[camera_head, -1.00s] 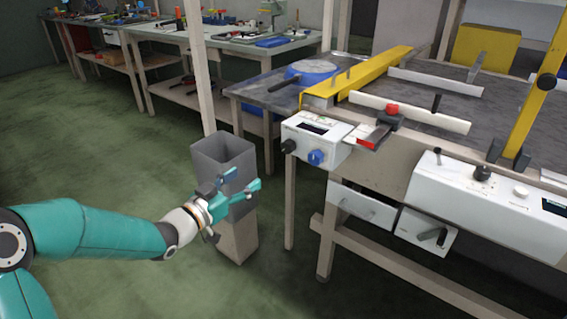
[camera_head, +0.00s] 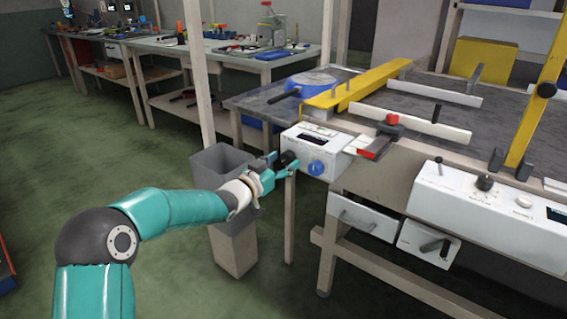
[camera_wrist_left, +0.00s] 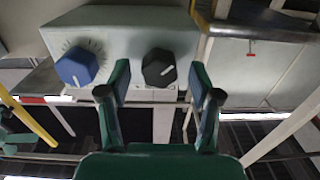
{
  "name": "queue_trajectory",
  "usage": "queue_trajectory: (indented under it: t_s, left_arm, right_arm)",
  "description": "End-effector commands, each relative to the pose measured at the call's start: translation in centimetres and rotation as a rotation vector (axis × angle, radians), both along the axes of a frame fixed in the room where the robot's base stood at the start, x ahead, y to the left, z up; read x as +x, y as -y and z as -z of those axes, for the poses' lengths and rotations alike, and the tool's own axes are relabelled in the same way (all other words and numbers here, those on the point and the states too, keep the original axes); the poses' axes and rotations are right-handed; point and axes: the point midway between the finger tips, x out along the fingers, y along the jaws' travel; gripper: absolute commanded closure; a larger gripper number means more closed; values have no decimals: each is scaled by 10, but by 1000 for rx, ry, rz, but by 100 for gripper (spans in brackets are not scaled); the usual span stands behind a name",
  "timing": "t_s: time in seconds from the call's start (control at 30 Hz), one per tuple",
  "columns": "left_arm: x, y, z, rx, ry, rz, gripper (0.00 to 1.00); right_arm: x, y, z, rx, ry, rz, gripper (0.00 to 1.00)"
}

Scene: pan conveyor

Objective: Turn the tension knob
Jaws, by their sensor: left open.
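A white control box (camera_head: 311,148) at the table's corner carries a black knob (camera_head: 290,158) on its left and a blue knob (camera_head: 317,168) on its right. Labels are too small to read, so I cannot tell which is the tension knob. In the left wrist view the black knob (camera_wrist_left: 159,68) appears between the fingers of my open left gripper (camera_wrist_left: 160,82), and the blue knob (camera_wrist_left: 77,67) lies outside them, to the left. In the head view my left gripper (camera_head: 283,165) is at the black knob; contact cannot be told. My right gripper is out of view.
A grey bin (camera_head: 212,165) on a post stands just below and behind my left forearm. The conveyor table (camera_head: 385,170) has a second white control panel (camera_head: 465,203) and small boxes below. Yellow bars (camera_head: 345,93) lie on top. Green floor is free at the left.

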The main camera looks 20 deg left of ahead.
Motion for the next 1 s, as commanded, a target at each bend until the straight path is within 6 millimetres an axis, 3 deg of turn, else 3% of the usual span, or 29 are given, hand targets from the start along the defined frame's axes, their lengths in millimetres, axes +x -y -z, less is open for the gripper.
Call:
queue_trajectory:
  t_s: [0.37,0.73,1.0]
  left_arm:
    - [5,2,0,0,1,0,36]
    - [5,1,0,0,1,-1,96]
    - [5,1,1,25,10,-1,96]
  right_arm:
    - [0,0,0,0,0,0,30]
    - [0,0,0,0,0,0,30]
    - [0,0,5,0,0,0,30]
